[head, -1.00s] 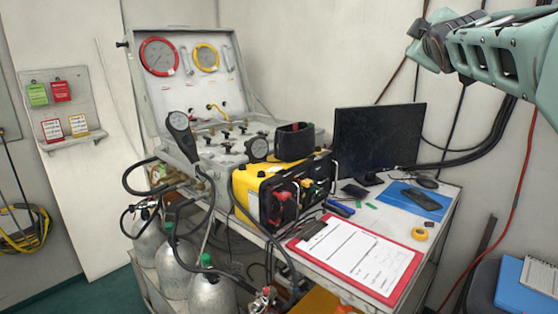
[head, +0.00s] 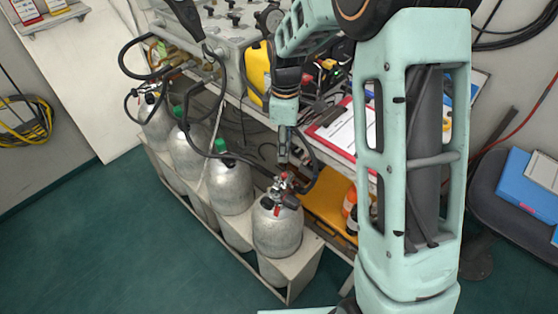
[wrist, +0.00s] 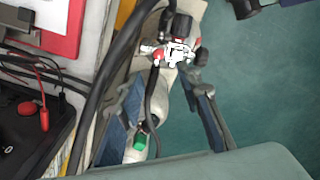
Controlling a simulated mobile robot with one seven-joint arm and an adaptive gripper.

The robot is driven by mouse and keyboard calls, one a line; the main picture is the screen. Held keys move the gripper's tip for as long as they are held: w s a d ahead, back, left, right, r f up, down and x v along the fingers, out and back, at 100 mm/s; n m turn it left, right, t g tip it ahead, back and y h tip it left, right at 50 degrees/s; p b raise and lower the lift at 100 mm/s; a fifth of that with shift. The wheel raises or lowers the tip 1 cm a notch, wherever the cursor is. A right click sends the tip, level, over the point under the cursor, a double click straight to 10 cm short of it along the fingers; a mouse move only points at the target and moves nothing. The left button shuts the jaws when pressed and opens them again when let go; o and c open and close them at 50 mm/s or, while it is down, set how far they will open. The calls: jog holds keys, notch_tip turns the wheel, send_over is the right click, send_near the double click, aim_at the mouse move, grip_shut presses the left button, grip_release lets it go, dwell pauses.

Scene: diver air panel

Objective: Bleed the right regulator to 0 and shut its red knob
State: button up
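The right regulator, with red and black parts, sits on top of the rightmost grey cylinder (head: 277,230). In the head view its red knob (head: 282,182) is small and partly covered by black parts. In the wrist view the regulator (wrist: 180,50) shows a silver body, black parts and red spots; I cannot tell a dial reading. My gripper (head: 284,158) points down just above the regulator. In the wrist view my gripper (wrist: 166,85) has its two blue-grey fingers spread apart, with nothing held between them. The regulator appears beyond the fingertips; contact is not visible.
Black hoses (wrist: 103,90) run close beside my gripper on the left. Several other cylinders (head: 231,184) stand in the rack to the left. The cart with a red clipboard (head: 333,128) and an orange case (head: 326,212) is close on the right. Green floor in front is clear.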

aim_at(284, 174)
notch_tip(284, 174, down, 10)
jog(key=shift+d+f+b, duration=0.1)
jog(key=shift+b, duration=0.2)
jog(key=shift+c, duration=0.3)
grip_shut()
